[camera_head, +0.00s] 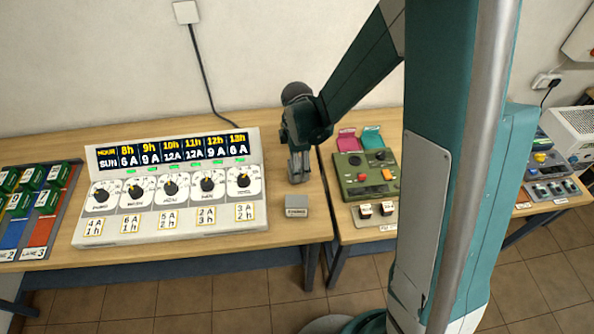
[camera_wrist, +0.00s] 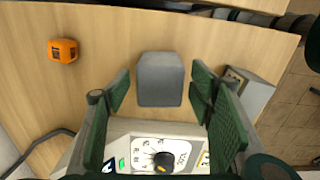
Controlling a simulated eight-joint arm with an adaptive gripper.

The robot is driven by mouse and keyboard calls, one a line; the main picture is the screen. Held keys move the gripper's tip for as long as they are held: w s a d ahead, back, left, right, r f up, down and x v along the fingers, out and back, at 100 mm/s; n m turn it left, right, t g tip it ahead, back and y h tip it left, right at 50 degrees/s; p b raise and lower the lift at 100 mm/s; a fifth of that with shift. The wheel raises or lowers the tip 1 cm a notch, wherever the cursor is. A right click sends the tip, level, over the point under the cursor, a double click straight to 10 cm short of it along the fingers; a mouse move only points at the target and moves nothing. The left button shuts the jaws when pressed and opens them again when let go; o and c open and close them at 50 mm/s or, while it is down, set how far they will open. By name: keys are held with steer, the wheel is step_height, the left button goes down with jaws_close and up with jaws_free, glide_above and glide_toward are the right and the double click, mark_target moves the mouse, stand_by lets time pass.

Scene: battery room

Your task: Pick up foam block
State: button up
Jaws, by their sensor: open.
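A plain grey block, which I take to be the foam block (camera_wrist: 160,78), lies on the wooden table in the wrist view. My gripper (camera_wrist: 160,92) is open, with one green-padded finger on each side of the block in that view and visible space on both sides. I cannot tell how far above the block the fingertips are. In the head view my gripper (camera_head: 298,177) points down over the table, right of the dial panel. The block cannot be made out clearly there, behind or under the gripper.
The dial panel (camera_head: 168,190) is close beside the gripper. A labelled grey box (camera_head: 296,205) stands just in front of it. An orange cube (camera_wrist: 63,50) lies on the far side. The table's right edge is near, with a green device (camera_head: 366,172) beyond.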

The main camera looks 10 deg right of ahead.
steer(key=shift+c, duration=0.7)
steer(key=c, duration=0.8)
steer(key=shift+r, duration=0.2)
steer(key=shift+r, duration=4.8)
